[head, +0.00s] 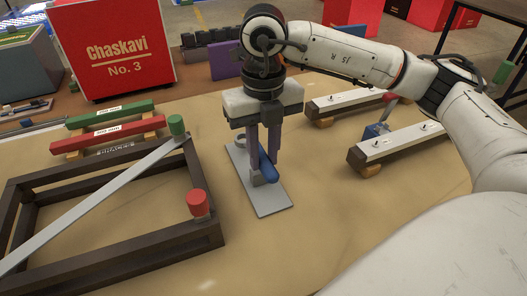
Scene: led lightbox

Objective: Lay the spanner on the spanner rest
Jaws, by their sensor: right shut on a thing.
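My right gripper (265,172) points down over a light grey flat plate (272,203) on the table, which looks like the spanner rest. It is shut on the spanner, whose blue handle (268,166) shows between and beside the fingers. A grey rounded piece (240,142) shows at the plate's far end; I cannot tell whether it is the spanner's head or part of the rest. The fingers hide part of the spanner, and I cannot tell whether it touches the plate. My left gripper is not in view.
A dark brown frame (120,248) with a grey diagonal bar, a green knob and a red knob (198,204) stands left of the plate. Green and red bars lie behind it. White-topped beams (400,141) lie to the right. The table in front of the plate is clear.

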